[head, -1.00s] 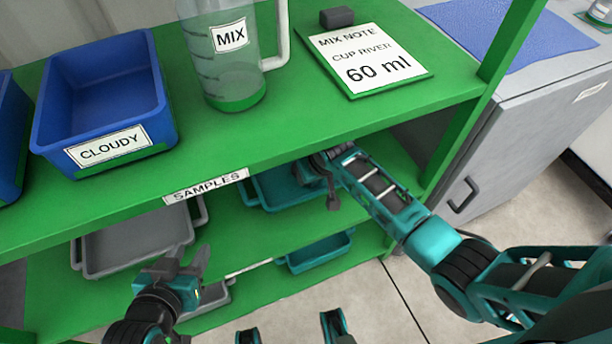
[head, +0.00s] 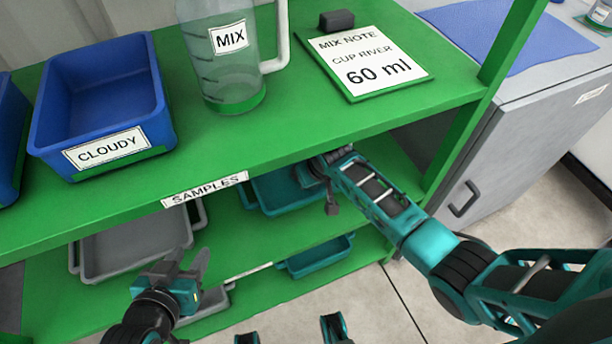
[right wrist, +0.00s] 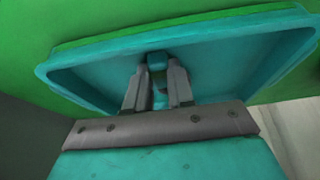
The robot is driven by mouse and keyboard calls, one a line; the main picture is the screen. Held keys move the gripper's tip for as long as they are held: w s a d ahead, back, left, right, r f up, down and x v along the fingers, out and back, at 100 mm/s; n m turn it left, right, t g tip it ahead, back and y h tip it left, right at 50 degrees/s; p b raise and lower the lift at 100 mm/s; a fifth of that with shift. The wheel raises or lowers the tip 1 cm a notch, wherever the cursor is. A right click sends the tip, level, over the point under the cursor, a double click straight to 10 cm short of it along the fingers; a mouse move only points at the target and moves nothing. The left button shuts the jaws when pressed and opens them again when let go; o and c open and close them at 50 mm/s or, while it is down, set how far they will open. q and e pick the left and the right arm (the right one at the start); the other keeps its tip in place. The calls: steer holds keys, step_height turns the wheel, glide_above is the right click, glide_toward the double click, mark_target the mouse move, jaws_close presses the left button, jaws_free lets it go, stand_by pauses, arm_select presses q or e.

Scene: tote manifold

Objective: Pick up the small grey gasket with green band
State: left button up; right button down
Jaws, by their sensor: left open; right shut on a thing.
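My right gripper (right wrist: 158,74) reaches into a teal tray (right wrist: 250,52) in the right wrist view. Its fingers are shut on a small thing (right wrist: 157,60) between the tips. The thing looks teal; no grey body can be made out, so I cannot tell for sure that it is the gasket. In the head view the right fingers are hidden under the upper shelf, over the teal tray (head: 283,190) on the middle shelf. My left gripper (head: 190,264) is open and empty in front of the shelves.
The green upper shelf (head: 300,135) overhangs the right gripper. It carries a blue CLOUDY bin (head: 110,150), a MIX jug (head: 222,65) and a note board (head: 372,62). A grey tray (head: 135,243) and a lower teal tray (head: 320,257) sit below. A grey cabinet (head: 500,140) stands at right.

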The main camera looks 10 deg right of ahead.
steer(key=shift+r+p, duration=0.3)
steer(key=shift+r, duration=0.25)
step_height(320, 180, up, 3)
steer(key=shift+f+p, duration=0.2)
steer(key=shift+p, duration=0.4)
arm_select(q)
steer(key=a+r+p, duration=0.1)
steer(key=p, duration=0.1)
steer(key=s+a+r+p, duration=0.1)
steer(key=shift+a+r+y+p, duration=0.1)
steer(key=shift+y+p, duration=0.2)
steer(key=shift+p, duration=0.1)
arm_select(e)
steer(key=s+d, duration=0.3)
steer(key=s, duration=1.4)
steer(key=shift+s+d+f, duration=0.15)
steer(key=shift+s+d, duration=0.05)
steer(key=shift+s, duration=0.1)
arm_select(q)
steer(key=shift+r, duration=0.1)
